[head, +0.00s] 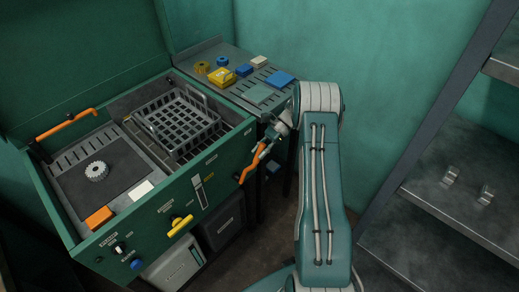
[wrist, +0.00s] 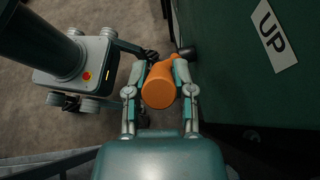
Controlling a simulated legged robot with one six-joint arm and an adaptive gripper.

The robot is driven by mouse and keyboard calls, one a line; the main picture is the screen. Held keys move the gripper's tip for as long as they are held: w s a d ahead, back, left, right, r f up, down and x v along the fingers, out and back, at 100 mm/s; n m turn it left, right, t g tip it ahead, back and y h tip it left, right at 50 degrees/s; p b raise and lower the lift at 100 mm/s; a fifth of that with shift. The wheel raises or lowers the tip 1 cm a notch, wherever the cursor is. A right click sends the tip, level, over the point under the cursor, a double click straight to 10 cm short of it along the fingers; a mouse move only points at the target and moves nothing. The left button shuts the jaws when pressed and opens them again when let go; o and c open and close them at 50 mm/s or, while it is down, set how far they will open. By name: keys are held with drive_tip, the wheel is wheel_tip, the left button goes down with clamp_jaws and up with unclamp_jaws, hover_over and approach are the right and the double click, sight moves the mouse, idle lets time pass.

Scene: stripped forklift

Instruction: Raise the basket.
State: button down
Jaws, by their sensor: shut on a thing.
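The grey mesh basket (head: 181,121) sits inside the open green washer-like cabinet (head: 168,190), in its right-hand bay, and looks empty. An orange lever handle (head: 251,165) is on the cabinet's right side, slanting downward to the front. My gripper (head: 267,147) is at this lever. In the wrist view, the fingers are shut around the rounded orange grip (wrist: 160,86), one on each side. A white "UP" label (wrist: 272,35) is on the green wall to the right of the grip. The lever's link to the basket is hidden.
A gear (head: 96,171), an orange block (head: 99,216) and another orange lever (head: 67,125) are at the cabinet's left. A yellow handle (head: 180,226) juts from its front. A side table (head: 215,50) holds small parts behind. Metal shelves (head: 455,205) stand right.

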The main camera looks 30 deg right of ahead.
drive_tip(key=shift+d+f, duration=0.2)
drive_tip(key=shift+d, duration=0.05)
drive_tip(key=shift+c, duration=2.3)
unclamp_jaws()
drive_tip(key=shift+w+d, duration=0.1)
drive_tip(key=shift+d, duration=0.1)
drive_tip(key=shift+w+d+r, duration=0.1)
drive_tip(key=shift+r, duration=0.05)
drive_tip(key=v, duration=1.1)
drive_tip(key=shift+d, duration=0.45)
